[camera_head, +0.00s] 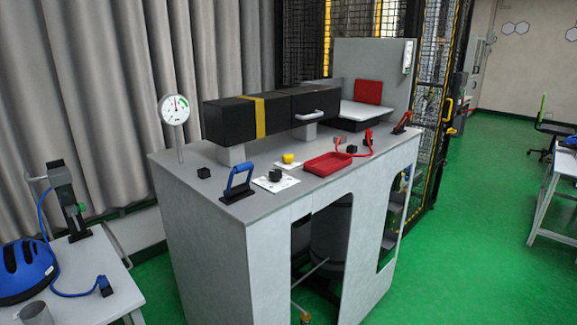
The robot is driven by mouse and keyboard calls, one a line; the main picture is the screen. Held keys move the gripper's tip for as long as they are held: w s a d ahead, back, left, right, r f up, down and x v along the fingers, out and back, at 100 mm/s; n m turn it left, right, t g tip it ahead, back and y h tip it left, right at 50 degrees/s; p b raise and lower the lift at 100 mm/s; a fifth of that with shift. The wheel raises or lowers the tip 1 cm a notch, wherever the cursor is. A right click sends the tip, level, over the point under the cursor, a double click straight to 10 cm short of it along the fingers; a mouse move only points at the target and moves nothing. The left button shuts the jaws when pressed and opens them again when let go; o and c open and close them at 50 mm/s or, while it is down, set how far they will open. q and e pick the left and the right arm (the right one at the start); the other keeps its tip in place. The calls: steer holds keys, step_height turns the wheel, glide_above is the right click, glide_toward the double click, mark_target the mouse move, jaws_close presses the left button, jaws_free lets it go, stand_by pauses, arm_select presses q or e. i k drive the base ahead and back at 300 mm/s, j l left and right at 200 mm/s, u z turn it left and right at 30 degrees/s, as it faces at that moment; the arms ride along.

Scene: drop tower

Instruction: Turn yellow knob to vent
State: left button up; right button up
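The yellow knob (288,158) sits on a small white plate on the grey bench top (220,200), near the bench's middle. It is too small here to read its pointer or any vent marking. A black knob (275,175) on a larger white plate (263,184) is just in front of it and to its left. A round white dial gauge (174,109) stands on a thin post at the back left of the bench. Neither of my grippers is in view.
A blue-handled lever (238,184) stands left of the knobs; a red tray (327,164) lies to their right. A long black box with a yellow band (260,117) is raised behind them. Green floor is open at right.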

mark_target(287, 157)
steer(key=i+l, duration=0.9)
steer(key=l, duration=0.15)
steer(key=j+u, duration=0.05)
